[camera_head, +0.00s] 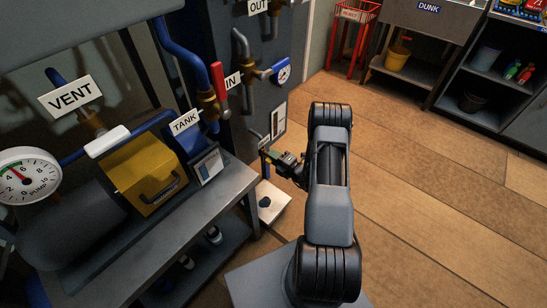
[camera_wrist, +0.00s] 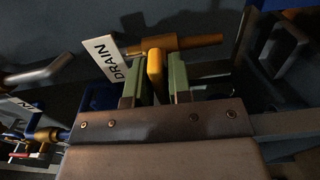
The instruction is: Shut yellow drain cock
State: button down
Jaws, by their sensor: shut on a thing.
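In the wrist view the yellow drain cock handle (camera_wrist: 155,70) sits between the two green fingers of my gripper (camera_wrist: 158,78), which are closed on it. The handle stands crosswise to its brass valve body (camera_wrist: 190,42). A white DRAIN tag (camera_wrist: 106,58) hangs beside the body on the left. In the head view my gripper (camera_head: 276,160) is low beside the dark cabinet, at the end of my outstretched arm. The handle is too small and hidden there to make out clearly.
Left of my arm stands a grey bench (camera_head: 165,240) with a yellow box (camera_head: 147,172). A pale tray (camera_head: 270,207) lies below. The wooden floor at right is clear.

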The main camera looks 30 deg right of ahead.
jog(key=c, duration=1.2)
grip_release()
jog(key=shift+s, duration=0.15)
jog(key=p+v, duration=0.1)
jog(key=v, duration=1.2)
jog(key=shift+s+d, duration=0.2)
jog(key=shift+s, duration=0.1)
